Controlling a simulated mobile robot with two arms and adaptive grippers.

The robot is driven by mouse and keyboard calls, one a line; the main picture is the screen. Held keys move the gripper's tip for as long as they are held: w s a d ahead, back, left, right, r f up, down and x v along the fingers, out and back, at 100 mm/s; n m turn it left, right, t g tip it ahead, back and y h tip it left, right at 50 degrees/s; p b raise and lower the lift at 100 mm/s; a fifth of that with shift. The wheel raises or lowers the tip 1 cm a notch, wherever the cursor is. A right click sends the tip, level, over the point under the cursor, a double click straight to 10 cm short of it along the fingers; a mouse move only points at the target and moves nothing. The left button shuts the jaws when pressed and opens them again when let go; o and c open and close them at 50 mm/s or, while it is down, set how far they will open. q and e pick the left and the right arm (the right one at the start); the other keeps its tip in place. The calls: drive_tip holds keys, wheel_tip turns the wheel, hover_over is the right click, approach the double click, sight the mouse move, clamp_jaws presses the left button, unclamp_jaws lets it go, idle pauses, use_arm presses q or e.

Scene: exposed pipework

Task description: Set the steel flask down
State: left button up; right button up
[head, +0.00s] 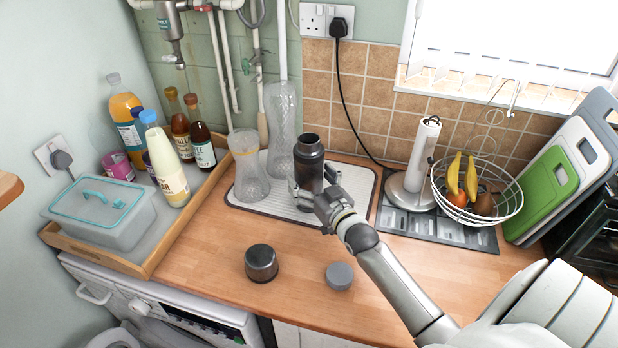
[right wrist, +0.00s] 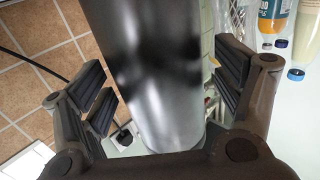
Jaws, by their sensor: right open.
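The steel flask (head: 309,163) is dark, has no lid on its mouth and stands upright on the white ribbed mat (head: 262,206) by the tiled wall. My right gripper (head: 316,192) is at the lower part of the flask, with its fingers open on either side. In the right wrist view the flask (right wrist: 158,70) fills the middle between the spread fingers of my right gripper (right wrist: 165,88), with gaps visible at both sides. The foot of the flask is partly hidden by the gripper. My left gripper is not in view.
Glass carafes (head: 248,180) stand close left of the flask. A paper towel holder (head: 414,172) and a wire fruit bowl (head: 508,205) are to the right. A dark cup (head: 261,263) and a grey lid (head: 339,275) sit on the front counter. A wooden tray (head: 150,262) holds bottles.

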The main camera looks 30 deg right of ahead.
sight(315, 184)
drive_tip(key=s, duration=0.4)
drive_tip(key=s+b, duration=0.1)
drive_tip(key=s, duration=0.1)
drive_tip(key=shift+s+a, duration=0.2)
drive_tip(key=shift+a, duration=0.05)
drive_tip(key=shift+r, duration=0.1)
